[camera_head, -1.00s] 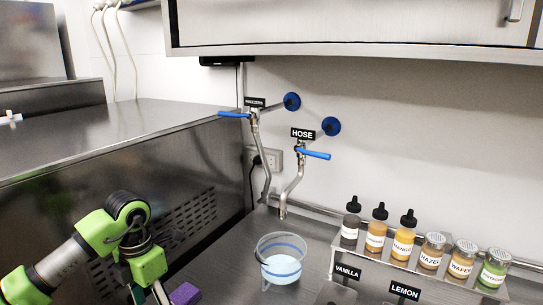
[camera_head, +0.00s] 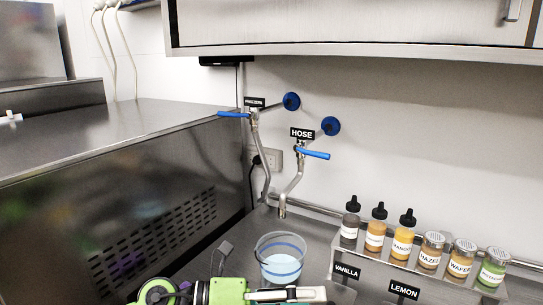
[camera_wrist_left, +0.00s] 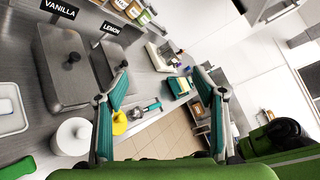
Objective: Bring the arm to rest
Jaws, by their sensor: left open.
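My left arm lies low across the bottom edge of the head view, coming in from the left. Its green gripper (camera_head: 290,294) points right, in front of the clear bucket. In the left wrist view, the two teal-padded fingers of my left gripper (camera_wrist_left: 161,82) stand wide apart. Nothing is between them; worktop and floor show beyond. My right gripper is in neither view.
A clear bucket (camera_head: 281,246) with pale blue liquid stands under the taps, close behind my left gripper. A rack (camera_head: 372,262) of several bottles and jars stands right. The wrist view shows lidded tubs (camera_wrist_left: 62,68) and a white canister (camera_wrist_left: 72,137).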

